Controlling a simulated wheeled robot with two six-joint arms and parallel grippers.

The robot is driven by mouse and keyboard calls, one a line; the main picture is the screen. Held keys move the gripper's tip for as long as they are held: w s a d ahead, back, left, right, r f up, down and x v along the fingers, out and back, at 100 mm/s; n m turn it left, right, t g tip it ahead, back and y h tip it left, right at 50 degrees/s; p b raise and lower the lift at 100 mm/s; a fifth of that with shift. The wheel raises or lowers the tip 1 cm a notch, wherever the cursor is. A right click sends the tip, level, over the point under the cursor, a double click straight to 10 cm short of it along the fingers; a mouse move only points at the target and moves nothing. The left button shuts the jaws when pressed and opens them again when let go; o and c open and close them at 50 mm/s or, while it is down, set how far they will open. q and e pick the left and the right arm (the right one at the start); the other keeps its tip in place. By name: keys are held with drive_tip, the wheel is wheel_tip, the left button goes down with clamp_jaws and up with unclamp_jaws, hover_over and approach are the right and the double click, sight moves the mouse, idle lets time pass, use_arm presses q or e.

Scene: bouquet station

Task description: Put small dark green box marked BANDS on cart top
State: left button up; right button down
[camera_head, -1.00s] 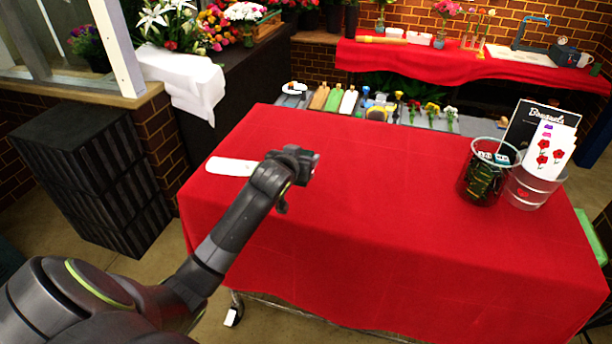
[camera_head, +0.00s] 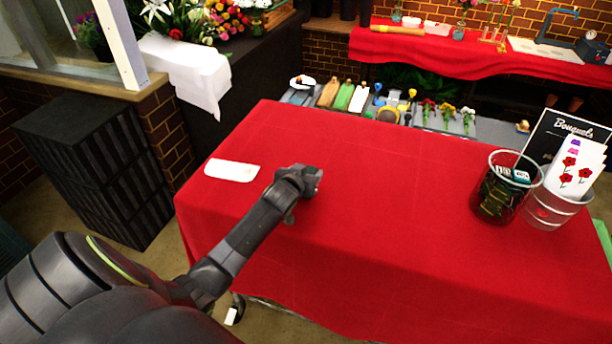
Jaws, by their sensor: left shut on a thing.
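My left gripper (camera_head: 308,182) is over the left half of the red-covered cart top (camera_head: 390,220). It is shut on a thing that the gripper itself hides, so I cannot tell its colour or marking. I cannot make out a small dark green box marked BANDS anywhere with certainty. The cart top has a caster showing below its front left edge. My right gripper is not in view.
A white flat piece (camera_head: 232,170) lies at the cart's left. At the right stand a dark glass tumbler (camera_head: 502,190) with labelled items, a clear container (camera_head: 550,208) with rose cards, and a Bouquets sign (camera_head: 563,135). The middle is clear.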

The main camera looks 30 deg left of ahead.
use_arm(q)
drive_tip(key=shift+s+f, duration=0.15)
drive_tip(key=shift+f, duration=0.6)
drive_tip(key=shift+f, duration=0.15)
drive_tip(key=o, duration=1.1)
drive_tip(key=shift+c, duration=0.2)
drive_tip(key=shift+r, duration=0.25)
drive_tip(key=shift+s+d, duration=0.1)
drive_tip(key=shift+s, duration=0.05)
drive_tip(key=b+v, duration=0.1)
drive_tip(key=v, duration=1)
drive_tip(key=shift+s+b, duration=0.3)
